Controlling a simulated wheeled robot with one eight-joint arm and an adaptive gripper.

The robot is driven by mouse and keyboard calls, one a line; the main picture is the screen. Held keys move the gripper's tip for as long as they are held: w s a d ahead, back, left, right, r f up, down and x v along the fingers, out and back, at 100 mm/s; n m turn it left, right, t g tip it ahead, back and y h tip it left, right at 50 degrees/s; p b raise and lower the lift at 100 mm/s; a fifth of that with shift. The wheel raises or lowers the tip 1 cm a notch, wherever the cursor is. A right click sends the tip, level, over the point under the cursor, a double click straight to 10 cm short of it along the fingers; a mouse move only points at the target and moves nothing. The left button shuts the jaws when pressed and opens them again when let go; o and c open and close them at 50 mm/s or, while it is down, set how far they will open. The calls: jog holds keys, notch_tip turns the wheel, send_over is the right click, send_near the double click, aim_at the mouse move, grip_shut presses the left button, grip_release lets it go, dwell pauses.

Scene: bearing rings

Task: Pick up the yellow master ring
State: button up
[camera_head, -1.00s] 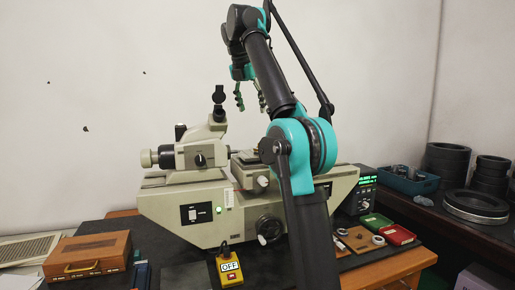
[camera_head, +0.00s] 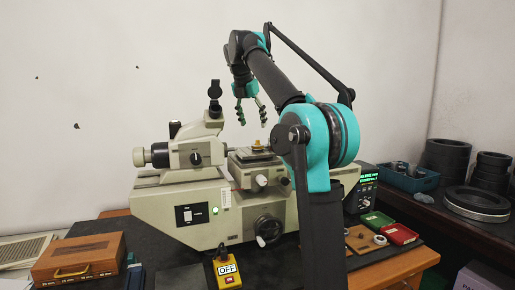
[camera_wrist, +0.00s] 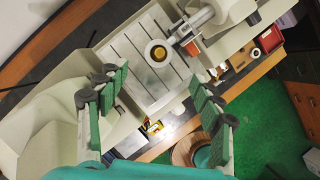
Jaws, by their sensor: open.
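The yellow master ring (camera_head: 257,143) sits on top of the measuring machine's stage (camera_head: 253,156).
The beige measuring machine (camera_head: 165,200) has a microscope head (camera_head: 208,135) left of the stage. On the bench are a wooden case (camera_head: 82,258), a yellow OFF box (camera_head: 228,270), and green and red trays (camera_head: 400,234). Black rings (camera_head: 447,160) stand on the right table.

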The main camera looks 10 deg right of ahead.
aim_at(257, 141)
jog(key=x, duration=0.9)
jog(key=shift+a, duration=0.1)
jog(key=shift+c, duration=0.4)
jog(key=c, duration=1.4)
jog(key=shift+r, duration=0.1)
